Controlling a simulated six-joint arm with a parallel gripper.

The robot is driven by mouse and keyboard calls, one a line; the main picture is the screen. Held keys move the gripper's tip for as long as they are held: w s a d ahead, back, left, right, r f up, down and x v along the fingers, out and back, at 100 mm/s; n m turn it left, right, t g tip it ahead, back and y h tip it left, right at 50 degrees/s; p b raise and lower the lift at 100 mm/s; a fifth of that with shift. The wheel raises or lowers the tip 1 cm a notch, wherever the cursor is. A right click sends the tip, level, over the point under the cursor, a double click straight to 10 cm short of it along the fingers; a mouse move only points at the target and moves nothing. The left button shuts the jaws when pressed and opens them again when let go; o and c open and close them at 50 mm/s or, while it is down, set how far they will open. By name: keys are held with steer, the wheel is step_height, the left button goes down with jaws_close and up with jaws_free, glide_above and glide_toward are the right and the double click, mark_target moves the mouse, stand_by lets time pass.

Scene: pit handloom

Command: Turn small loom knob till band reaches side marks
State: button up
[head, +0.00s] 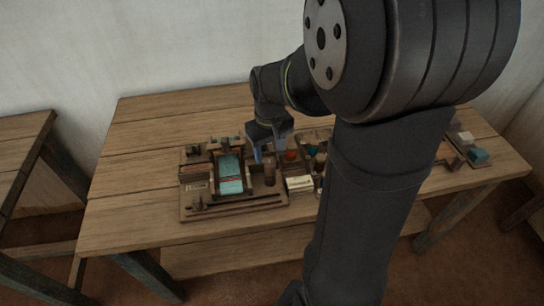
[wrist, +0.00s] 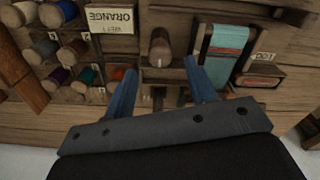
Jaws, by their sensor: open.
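The small loom (head: 214,190) stands on the table with teal cloth (head: 230,168) on it; the cloth also shows in the wrist view (wrist: 227,39). A thin reddish band (head: 230,180) crosses the cloth; side marks are too small to make out. A brown wooden cylinder (head: 269,174) stands right of the cloth, and in the wrist view (wrist: 160,45) it lies just beyond the space between my fingertips. I cannot tell if it is the knob. My gripper (head: 271,152) is open, its blue fingers apart with nothing held; it also shows in the wrist view (wrist: 160,67).
Several thread spools (wrist: 55,50) sit in a rack beside the loom. A card reading ORANGE (wrist: 112,20) is next to them. A small tray with coloured blocks (head: 470,152) is at the table's right end. The table's left side (head: 130,175) is clear.

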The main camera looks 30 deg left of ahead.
mark_target(270, 163)
steer(key=shift+f, duration=2)
steer(key=c, duration=1)
steer(key=shift+o, duration=0.2)
steer(key=m, duration=0.4)
steer(key=shift+m, duration=1.8)
